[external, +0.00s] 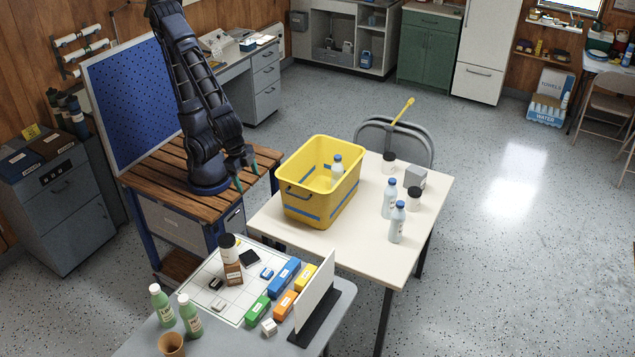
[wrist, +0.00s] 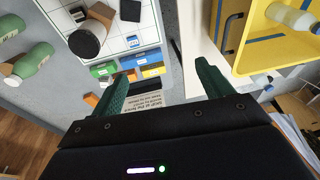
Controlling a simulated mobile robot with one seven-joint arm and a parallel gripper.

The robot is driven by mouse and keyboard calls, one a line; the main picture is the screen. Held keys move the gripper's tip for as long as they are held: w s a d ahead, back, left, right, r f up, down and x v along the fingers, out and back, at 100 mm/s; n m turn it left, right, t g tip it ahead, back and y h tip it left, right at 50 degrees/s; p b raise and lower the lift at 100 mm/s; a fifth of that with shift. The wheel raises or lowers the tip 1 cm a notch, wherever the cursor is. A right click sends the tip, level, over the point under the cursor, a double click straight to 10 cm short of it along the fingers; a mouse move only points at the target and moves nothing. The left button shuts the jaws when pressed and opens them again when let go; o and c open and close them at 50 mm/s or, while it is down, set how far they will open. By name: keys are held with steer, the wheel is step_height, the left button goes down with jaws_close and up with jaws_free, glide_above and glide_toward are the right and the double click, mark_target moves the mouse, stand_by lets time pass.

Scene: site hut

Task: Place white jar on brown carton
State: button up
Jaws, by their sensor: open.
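A white jar (external: 231,254) with a black lid stands upright on the brown carton (external: 233,274), on the white gridded board of the grey table. In the wrist view the jar (wrist: 97,30) is seen lid-first at upper left, with part of the carton (wrist: 102,12) showing beyond it. My gripper (external: 246,173) is above the wooden bench edge, well apart from the jar and carton. Its two green fingers are spread with nothing between them, as the wrist view also shows (wrist: 162,72).
Coloured boxes (external: 284,277), an upright white panel (external: 314,295) and green bottles (external: 190,318) surround the board.

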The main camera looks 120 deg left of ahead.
steer(key=s+a+r+t, duration=0.1)
steer(key=s+a+r, duration=0.4)
steer(key=a, duration=0.3)
steer(key=s+a+r+t+h, duration=0.1)
steer(key=s+a+r, duration=0.4)
steer(key=s+a, duration=0.3)
steer(key=shift+a+t, duration=0.3)
steer(key=shift+a, duration=0.25)
